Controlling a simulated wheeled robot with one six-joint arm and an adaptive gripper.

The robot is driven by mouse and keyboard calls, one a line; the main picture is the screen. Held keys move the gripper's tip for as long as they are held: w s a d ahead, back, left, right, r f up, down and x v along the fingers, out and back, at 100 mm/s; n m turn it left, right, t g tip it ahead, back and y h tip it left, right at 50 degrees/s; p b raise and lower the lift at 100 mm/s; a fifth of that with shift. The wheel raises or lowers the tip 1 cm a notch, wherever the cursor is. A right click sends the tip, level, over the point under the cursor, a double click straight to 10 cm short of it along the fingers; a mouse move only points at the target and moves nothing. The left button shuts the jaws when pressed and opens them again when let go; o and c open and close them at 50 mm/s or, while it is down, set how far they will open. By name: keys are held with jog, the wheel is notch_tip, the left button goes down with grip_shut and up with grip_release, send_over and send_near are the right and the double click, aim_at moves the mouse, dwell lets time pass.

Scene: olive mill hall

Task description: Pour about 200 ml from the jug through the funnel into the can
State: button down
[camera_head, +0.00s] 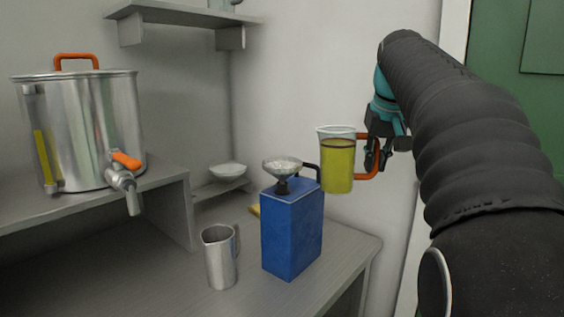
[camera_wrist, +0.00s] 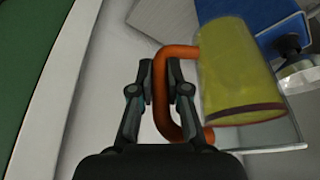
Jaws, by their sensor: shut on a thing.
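A clear jug (camera_head: 338,165) with yellow-green liquid and an orange handle is held upright in the air, to the right of the blue can and above it. My gripper (camera_head: 380,158) is shut on the jug's orange handle; the wrist view shows the fingers (camera_wrist: 160,88) on either side of the handle, beside the jug (camera_wrist: 240,70). The blue can (camera_head: 291,232) stands on the lower counter. A metal funnel (camera_head: 283,166) sits in its top, near the can's black handle. In the wrist view the can (camera_wrist: 285,38) and funnel (camera_wrist: 302,76) show partly behind the jug.
A metal pitcher (camera_head: 219,256) stands left of the can. A large steel vat (camera_head: 84,128) with an orange-handled tap is on the raised counter at left. The counter's right edge lies just past the can.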

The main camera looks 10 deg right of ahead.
aim_at(356, 135)
jog(key=shift+w+a+r+h+p, duration=0.1)
jog(key=shift+a+r+h+p, duration=0.15)
jog(key=shift+r+h, duration=0.2)
jog(key=shift+w+a+r+h+p, duration=0.15)
jog(key=shift+r+h+p, duration=0.15)
jog(key=shift+r, duration=0.2)
jog(key=shift+w+a+r+n+g+h, duration=0.15)
jog(key=shift+a+r+g+h, duration=0.15)
jog(key=shift+r+h, duration=0.15)
jog(key=shift+a+r+n+g+h, duration=0.2)
jog(key=shift+r+g+h, duration=0.1)
jog(key=shift+h, duration=0.1)
jog(key=shift+w+a+r+g+h, duration=0.25)
jog(key=shift+a+r+g+h, duration=0.25)
jog(key=shift+h, duration=0.4)
jog(key=shift+w+a+r+n+h, duration=0.2)
jog(key=shift+a+r+n+h, duration=0.1)
jog(key=shift+a+h, duration=0.2)
jog(key=shift+w+a+r, duration=0.15)
jog(key=shift+a, duration=0.15)
jog(key=shift+a+r+h+p, duration=0.1)
jog(key=shift+r+h+p, duration=0.35)
jog(key=shift+r+h, duration=0.1)
jog(key=shift+w+a+r+g+h, duration=0.1)
jog(key=shift+a+r+g+h, duration=0.1)
jog(key=shift+r+g+h, duration=0.2)
